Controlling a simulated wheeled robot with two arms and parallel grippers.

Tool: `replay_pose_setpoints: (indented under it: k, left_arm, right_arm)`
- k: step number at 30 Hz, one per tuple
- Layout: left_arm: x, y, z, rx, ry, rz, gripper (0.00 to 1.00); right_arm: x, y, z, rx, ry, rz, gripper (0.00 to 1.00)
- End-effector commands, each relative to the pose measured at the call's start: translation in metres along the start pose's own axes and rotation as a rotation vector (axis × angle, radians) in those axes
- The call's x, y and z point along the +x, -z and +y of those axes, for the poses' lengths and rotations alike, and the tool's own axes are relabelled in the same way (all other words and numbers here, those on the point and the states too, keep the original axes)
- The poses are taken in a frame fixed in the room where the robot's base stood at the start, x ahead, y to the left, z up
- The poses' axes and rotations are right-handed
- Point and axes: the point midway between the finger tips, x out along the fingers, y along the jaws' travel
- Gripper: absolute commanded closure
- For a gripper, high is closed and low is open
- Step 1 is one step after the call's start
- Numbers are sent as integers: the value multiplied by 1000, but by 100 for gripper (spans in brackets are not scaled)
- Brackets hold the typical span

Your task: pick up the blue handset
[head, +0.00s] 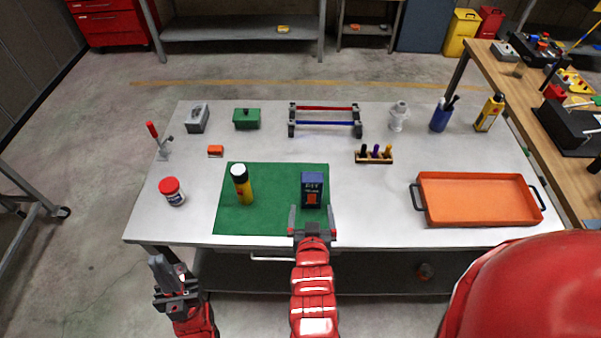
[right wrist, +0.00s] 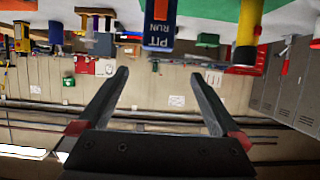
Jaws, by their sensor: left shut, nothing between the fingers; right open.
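The blue handset (head: 312,188), a boxy upright thing with light lettering and an orange patch, stands on the green mat (head: 275,222) near its right edge. In the right wrist view the handset (right wrist: 160,25) appears upside down, beyond the fingertips and roughly centred between them. My right gripper (head: 312,218) is open and empty at the table's front, just on the near side of the handset, its fingers pointing at it. In the right wrist view the two fingers (right wrist: 160,76) are spread wide. My left gripper (head: 160,266) is shut and empty, off the table's front left edge.
A red-lidded jar (head: 172,191) is further left. An orange tray (head: 480,220) lies right. A peg block (head: 374,158) and a bar rack (head: 325,122) stand behind.

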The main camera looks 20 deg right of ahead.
Motion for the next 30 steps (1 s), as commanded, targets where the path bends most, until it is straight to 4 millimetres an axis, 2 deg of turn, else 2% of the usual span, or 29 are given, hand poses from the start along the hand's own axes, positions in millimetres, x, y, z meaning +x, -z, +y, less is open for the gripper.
replay_pose_setpoints:
  k: [7,13,14,15,16,24,30]
  left_arm:
    - [-46,-8,2,0,0,-1,100]
    - [-82,-14,4,0,0,-1,100]
    - [-83,-14,4,0,0,-1,100]
    - [-71,-12,4,0,0,-2,100]
    - [-69,-12,3,0,0,0,100]
    - [-62,-10,3,0,0,0,100]
    - [-58,-10,3,0,0,0,100]
  right_arm:
    - [38,-11,3,6,-8,-4,0]
    - [75,-10,3,4,-6,1,0]
    - [80,-6,3,3,-7,1,0]
    - [81,1,3,1,-7,-3,0]
    - [85,1,3,1,-8,-3,0]
    - [116,0,2,-1,-3,-4,0]
    - [124,0,3,-1,-5,-4,0]
